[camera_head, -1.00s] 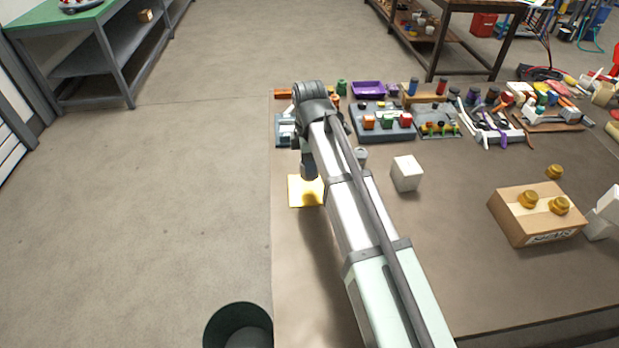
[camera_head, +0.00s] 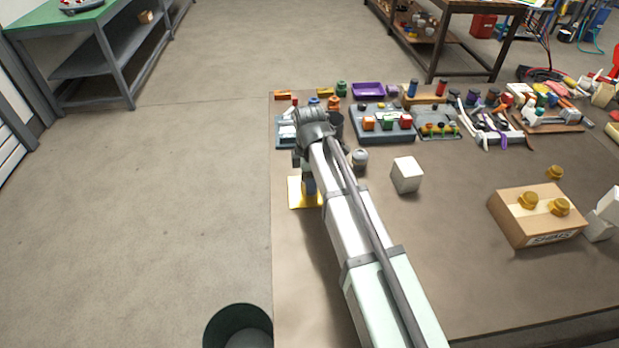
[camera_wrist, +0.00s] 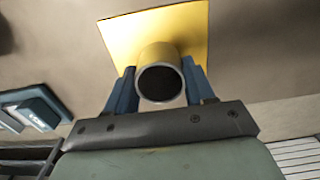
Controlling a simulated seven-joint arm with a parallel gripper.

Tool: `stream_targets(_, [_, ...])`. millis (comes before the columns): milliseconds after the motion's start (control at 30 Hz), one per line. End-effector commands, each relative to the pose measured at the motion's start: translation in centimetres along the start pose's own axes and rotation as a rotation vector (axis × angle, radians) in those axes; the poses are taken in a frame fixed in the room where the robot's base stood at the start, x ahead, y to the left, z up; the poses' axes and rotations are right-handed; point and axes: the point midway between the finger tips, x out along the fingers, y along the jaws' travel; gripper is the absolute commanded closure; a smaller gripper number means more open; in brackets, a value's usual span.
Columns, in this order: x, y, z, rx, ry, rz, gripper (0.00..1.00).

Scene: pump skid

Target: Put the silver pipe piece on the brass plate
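The silver pipe piece (camera_wrist: 160,59) stands between my two blue fingers in the wrist view, its round dark opening facing the camera. My gripper (camera_wrist: 159,80) is shut on its sides. The brass plate (camera_wrist: 192,22) lies directly beyond the pipe; the pipe's far end is over the plate and looks to be on it or just above, I cannot tell which. In the head view the brass plate (camera_head: 295,194) lies near the table's left edge, partly covered by my gripper (camera_head: 309,188). The pipe is not clear there.
A grey cylinder (camera_head: 360,161) and a white block (camera_head: 406,175) stand right of my arm. A cardboard box (camera_head: 522,227) with brass knobs is further right. Blue-grey trays (camera_head: 383,136) and many small parts line the back. A dark bin (camera_head: 239,328) is by the left table edge.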

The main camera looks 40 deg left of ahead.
Motion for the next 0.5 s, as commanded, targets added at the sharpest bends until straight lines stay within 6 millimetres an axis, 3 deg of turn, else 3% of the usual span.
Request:
stream_targets(267, [-0.02,-0.01,0.00,0.000,0.000,0.000,0.21])
stream_targets(500, [-0.06,0.00,0.00,0.000,0.000,0.000,0.21])
